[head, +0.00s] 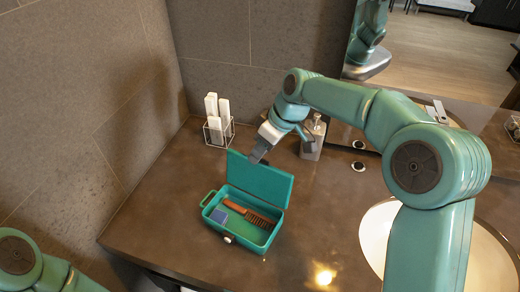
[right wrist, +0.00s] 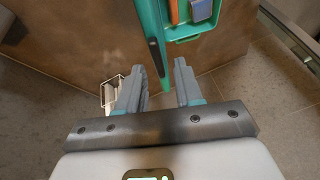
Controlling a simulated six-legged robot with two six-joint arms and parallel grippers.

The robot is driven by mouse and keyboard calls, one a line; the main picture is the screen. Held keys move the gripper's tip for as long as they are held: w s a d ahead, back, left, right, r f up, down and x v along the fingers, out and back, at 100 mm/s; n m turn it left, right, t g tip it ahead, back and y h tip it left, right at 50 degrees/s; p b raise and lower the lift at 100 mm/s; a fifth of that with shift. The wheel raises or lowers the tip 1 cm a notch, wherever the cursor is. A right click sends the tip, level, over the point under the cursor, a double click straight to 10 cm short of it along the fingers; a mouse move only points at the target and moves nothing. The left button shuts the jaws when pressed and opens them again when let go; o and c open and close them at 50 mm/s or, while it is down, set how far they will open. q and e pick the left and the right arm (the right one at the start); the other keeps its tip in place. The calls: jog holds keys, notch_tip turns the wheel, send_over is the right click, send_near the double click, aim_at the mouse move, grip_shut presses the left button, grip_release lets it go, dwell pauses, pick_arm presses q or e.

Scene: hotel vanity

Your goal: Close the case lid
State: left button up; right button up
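The teal case (head: 225,230) stands on the brown counter with its lid (head: 262,180) raised steeply at the back. A brown brush (head: 248,213) and a small blue box (head: 219,216) lie inside. My right gripper (head: 260,153) is at the lid's top edge in the head view. In the right wrist view, my right gripper (right wrist: 161,68) has its fingers apart. The lid (right wrist: 152,38) shows edge-on there, reaching between the fingertips; I cannot tell whether they touch it. My left gripper is out of view; only part of my left arm shows at lower left.
A wire holder (head: 218,132) with white items stands behind the case, and a soap dispenser (head: 313,138) stands behind at right. A round white basin (head: 376,232) is at the right. The counter between case and basin is clear. A tiled wall is at left.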

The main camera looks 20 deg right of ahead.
jog(key=shift+f, duration=0.2)
jog(key=shift+s+d, duration=0.1)
jog(key=shift+s, duration=0.1)
jog(key=shift+w, duration=0.2)
jog(key=c, duration=0.4)
grip_shut()
jog(key=shift+s, duration=0.1)
dwell(0.5)
